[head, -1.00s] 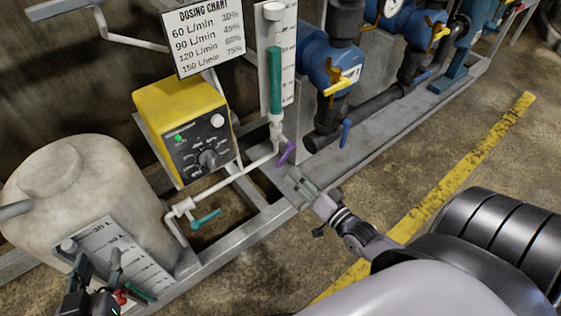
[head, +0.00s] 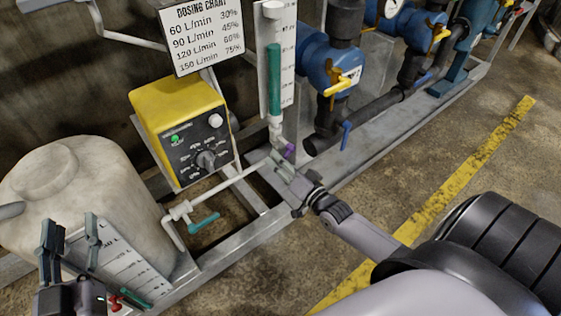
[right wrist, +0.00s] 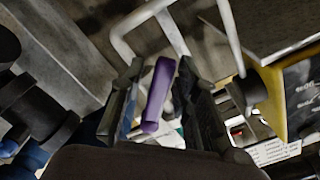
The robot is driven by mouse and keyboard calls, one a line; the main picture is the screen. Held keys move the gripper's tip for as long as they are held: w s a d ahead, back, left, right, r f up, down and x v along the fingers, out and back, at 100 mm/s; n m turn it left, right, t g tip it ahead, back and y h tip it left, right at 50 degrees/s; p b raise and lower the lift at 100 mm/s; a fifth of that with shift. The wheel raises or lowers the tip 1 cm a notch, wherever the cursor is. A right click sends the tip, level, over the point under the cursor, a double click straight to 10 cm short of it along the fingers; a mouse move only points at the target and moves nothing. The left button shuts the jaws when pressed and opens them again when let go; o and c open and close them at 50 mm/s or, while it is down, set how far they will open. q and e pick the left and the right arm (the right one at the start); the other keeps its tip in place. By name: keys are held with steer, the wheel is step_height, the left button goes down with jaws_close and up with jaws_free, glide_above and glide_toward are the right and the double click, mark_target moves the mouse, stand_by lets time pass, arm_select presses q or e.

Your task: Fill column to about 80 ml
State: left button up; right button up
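The column (head: 274,75) is an upright tube holding green liquid, against a white graduated scale (head: 288,50); its marks are too small to read. A valve with a purple handle (head: 289,152) sits just below it. My right gripper (head: 281,163) is at this handle. In the right wrist view, the purple handle (right wrist: 158,95) lies between the two fingers of my right gripper (right wrist: 160,110), with gaps visible beside it. My left gripper (head: 71,232) is open and empty in front of the tank's scale (head: 125,268).
A pale tank (head: 75,190) stands at left. A yellow dosing pump (head: 185,130) with a dial stands behind a white pipe with a teal-handled valve (head: 204,222). A dosing chart (head: 207,35) hangs above. Blue valves with yellow handles (head: 343,86) stand right of the column.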

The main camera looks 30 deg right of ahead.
jaws_close()
stand_by(0.6)
